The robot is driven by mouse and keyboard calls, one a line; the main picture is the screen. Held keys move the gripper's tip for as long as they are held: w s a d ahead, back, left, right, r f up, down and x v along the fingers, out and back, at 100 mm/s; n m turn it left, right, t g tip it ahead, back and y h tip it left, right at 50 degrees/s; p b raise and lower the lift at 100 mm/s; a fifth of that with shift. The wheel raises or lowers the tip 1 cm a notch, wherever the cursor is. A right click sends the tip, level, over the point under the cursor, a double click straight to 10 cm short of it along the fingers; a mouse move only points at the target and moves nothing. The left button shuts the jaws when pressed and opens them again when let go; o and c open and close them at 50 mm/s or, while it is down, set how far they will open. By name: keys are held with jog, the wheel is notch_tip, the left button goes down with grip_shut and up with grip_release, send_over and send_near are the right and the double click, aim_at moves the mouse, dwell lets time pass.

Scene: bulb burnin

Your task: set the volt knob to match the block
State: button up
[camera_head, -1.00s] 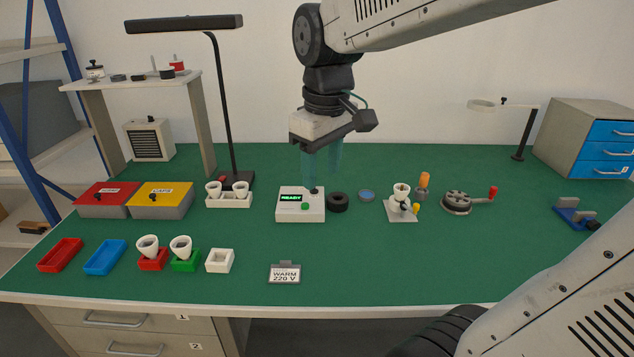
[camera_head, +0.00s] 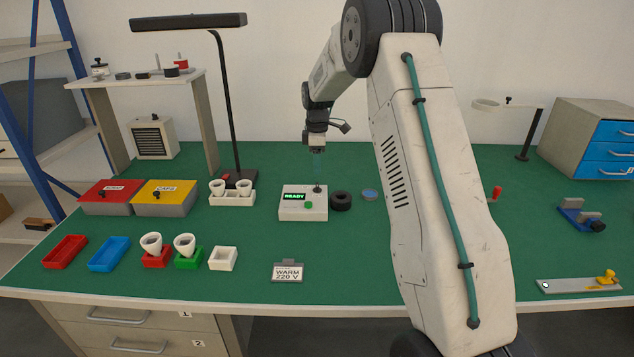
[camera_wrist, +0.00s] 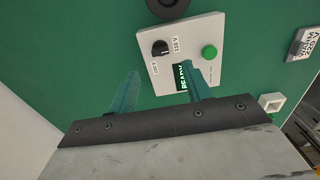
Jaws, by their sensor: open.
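The white tester box (camera_head: 303,205) stands mid-bench with a lit READY display (camera_head: 295,196) and a green button (camera_head: 308,205). Its black volt knob (camera_head: 318,188) is at the top right of the box. In the wrist view the knob (camera_wrist: 160,48) sits between two small voltage labels; its pointer setting is hard to make out. The block (camera_head: 288,271) lies in front of the box and reads WARM 220 V. My gripper (camera_head: 318,166) is open and empty, above the knob end of the box and apart from it. Its teal fingers (camera_wrist: 160,70) show in the wrist view.
A black ring (camera_head: 340,201) lies right beside the box, with a blue disc (camera_head: 369,194) beyond. A white holder with cups (camera_head: 232,197) and a lamp (camera_head: 237,178) stand to the left. My arm hides part of the bench right of centre. The bench around the block is clear.

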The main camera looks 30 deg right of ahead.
aim_at(317, 184)
notch_tip(317, 184, down, 8)
jog(key=shift+r, duration=0.25)
jog(key=c, duration=1)
